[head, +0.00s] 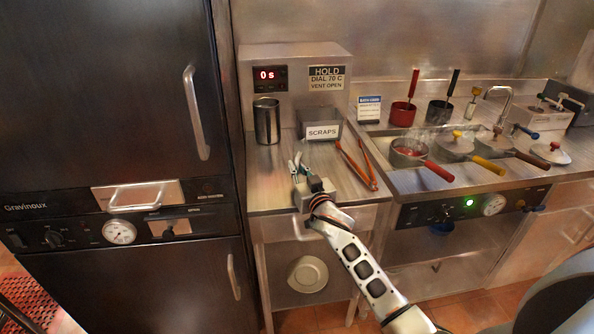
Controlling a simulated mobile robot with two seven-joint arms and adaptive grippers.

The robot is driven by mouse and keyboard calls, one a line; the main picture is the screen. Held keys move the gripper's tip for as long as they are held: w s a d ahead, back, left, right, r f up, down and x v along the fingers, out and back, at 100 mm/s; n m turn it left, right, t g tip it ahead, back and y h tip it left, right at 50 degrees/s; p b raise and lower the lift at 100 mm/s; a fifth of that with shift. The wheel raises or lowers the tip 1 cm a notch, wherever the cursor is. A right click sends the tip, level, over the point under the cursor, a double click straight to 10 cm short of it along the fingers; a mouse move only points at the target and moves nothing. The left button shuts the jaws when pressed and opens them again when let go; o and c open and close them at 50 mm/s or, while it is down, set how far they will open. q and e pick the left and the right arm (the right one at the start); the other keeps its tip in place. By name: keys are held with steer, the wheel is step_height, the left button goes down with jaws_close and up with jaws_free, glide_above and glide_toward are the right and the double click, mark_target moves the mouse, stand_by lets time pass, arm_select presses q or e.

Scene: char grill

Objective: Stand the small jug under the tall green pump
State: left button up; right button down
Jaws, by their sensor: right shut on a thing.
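My right gripper (296,163) is over the front part of the steel counter (262,190), left of the orange-handled tongs. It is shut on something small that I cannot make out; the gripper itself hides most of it. A plain steel cylinder (266,121) stands upright at the back of the counter, apart from the gripper. No handle or spout shows on it, so I cannot tell if it is a jug. I see no tall green pump in this view. My left gripper is not in view.
The scraps bin (321,131) stands behind the gripper. Tongs (357,165) lie to its right. The counter's front left is clear. A tall dark oven (110,90) borders the left.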

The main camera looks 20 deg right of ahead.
steer(key=shift+f, duration=0.1)
steer(key=shift+f, duration=0.15)
steer(key=c, duration=2.2)
jaws_free()
steer(key=shift+o, duration=0.2)
